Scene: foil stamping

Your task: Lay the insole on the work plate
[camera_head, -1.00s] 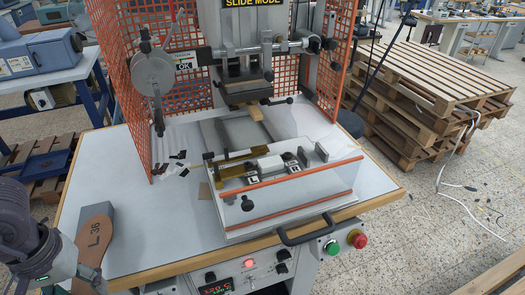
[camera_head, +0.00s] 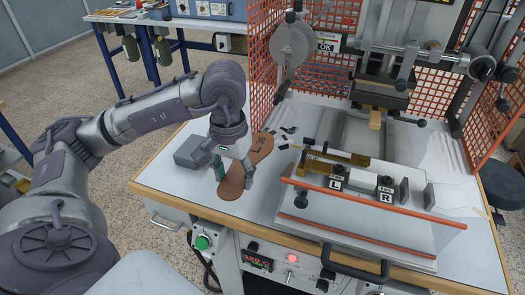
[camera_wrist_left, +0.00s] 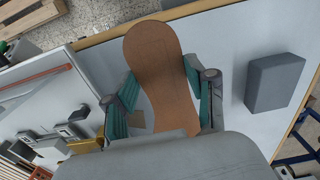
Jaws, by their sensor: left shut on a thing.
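The brown insole (camera_head: 262,150) is marked with an L and a number. It is at the left of the machine table, beside a grey block (camera_head: 194,152). My left gripper (camera_head: 234,176) is shut on it, a finger at each side edge. In the left wrist view the insole (camera_wrist_left: 158,65) runs between the teal finger pads (camera_wrist_left: 160,85), its rounded end pointing away. I cannot tell its height over the table. The slide fixture (camera_head: 408,225) stands to the right, with blocks marked L (camera_head: 336,183) and R (camera_head: 385,194). My right gripper is not in view.
Above the fixture hangs the press head (camera_head: 384,95). An orange mesh guard (camera_head: 262,75) stands behind the insole. A black handle (camera_head: 355,268) juts from the fixture's front. Small dark scraps lie near the guard. The table's front left corner (camera_head: 150,185) is bare.

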